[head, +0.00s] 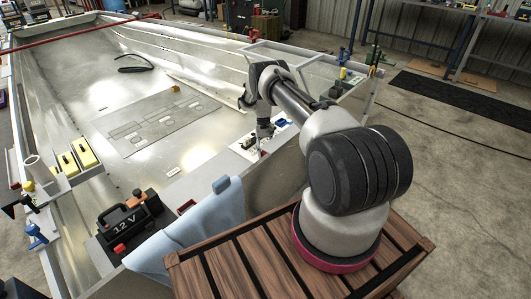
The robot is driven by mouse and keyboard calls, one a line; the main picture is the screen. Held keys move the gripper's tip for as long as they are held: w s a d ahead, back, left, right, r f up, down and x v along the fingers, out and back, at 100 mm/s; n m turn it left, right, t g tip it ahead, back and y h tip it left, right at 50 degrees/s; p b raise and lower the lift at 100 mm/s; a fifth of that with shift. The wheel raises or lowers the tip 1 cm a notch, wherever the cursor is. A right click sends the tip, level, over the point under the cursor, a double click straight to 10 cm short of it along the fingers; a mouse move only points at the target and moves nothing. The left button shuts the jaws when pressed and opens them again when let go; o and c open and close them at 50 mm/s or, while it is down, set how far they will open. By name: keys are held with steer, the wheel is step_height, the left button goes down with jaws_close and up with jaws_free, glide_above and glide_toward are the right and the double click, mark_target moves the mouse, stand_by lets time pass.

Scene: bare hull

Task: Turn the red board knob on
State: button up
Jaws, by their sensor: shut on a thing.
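A small pale board (243,149) lies on the hull's near side, in the head view. My gripper (264,143) points down over this board from the arm above it. A small bit of red, the red board knob (264,153), shows right at the fingertips. My gripper is shut on it. The fingers hide most of the knob, so I cannot tell which way it is turned. A blue part (281,123) sits on the board's right side, beside the gripper.
A black 12 V battery (127,226) and a light blue cloth (205,222) lie at the near edge. Yellow boxes (78,158) stand at left. A flat grey panel (150,125) and a black cable (133,66) lie on the open hull floor.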

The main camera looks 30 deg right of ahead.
steer(key=o, duration=1)
steer(key=v, duration=1.2)
steer(key=shift+s, duration=0.1)
